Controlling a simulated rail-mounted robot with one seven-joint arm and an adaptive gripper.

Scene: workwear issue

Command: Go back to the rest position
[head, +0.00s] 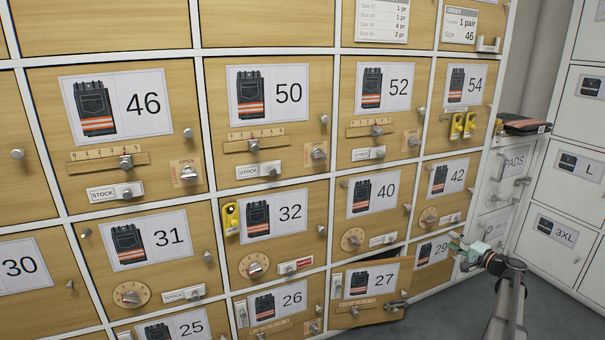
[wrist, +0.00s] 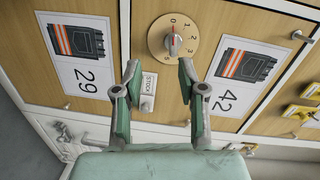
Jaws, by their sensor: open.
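My gripper (head: 466,247) is at the right in the head view, in front of the locker wall near door 29 (head: 434,251). In the wrist view my gripper (wrist: 160,75) is open, its two green-padded fingers spread with nothing between them. A round dial (wrist: 173,38) with a red mark and a small STOCK slider plate (wrist: 148,92) lie beyond the fingers. Labels for 29 (wrist: 81,56) and 42 (wrist: 244,72) show on either side, seen tilted.
Door 27 (head: 368,292) stands ajar, low and left of my gripper. A folded dark garment with orange trim (head: 524,125) lies on the PADS cabinet (head: 511,160). White lockers (head: 560,170) stand at the right. Grey floor (head: 455,318) is open below.

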